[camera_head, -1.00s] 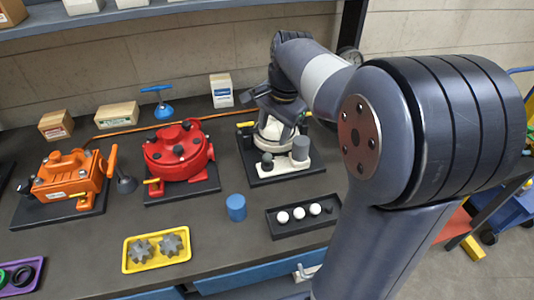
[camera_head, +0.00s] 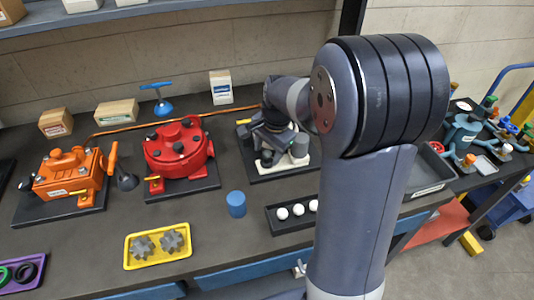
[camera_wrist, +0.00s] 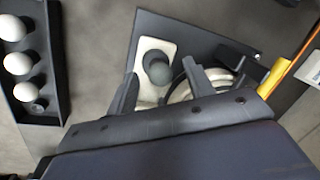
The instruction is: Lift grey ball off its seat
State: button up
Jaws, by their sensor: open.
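The grey ball (camera_wrist: 159,73) is dark and round, and sits on the white base plate (camera_wrist: 150,48) of a motor on a black mat. In the head view the ball (camera_head: 267,158) shows at the front left of that plate, below my gripper (camera_head: 272,137). In the wrist view my gripper (camera_wrist: 160,80) is open, with one finger on each side of the ball in the picture. No contact between fingers and ball is visible, and their height above it is hard to judge. The seat under the ball is hidden.
A black tray (camera_head: 276,226) with white balls stands in front of the motor, partly behind my arm. A blue cylinder (camera_head: 236,204) is left of it. A red motor (camera_head: 178,150) and an orange motor (camera_head: 68,175) stand further left. A yellow tray (camera_head: 130,263) holds grey gears.

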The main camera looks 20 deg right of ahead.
aim_at(268, 152)
jog(key=shift+c, duration=0.4)
jog(key=c, duration=1)
jog(key=shift+r, duration=0.1)
notch_tip(268, 152, up, 13)
jog(key=p, duration=0.3)
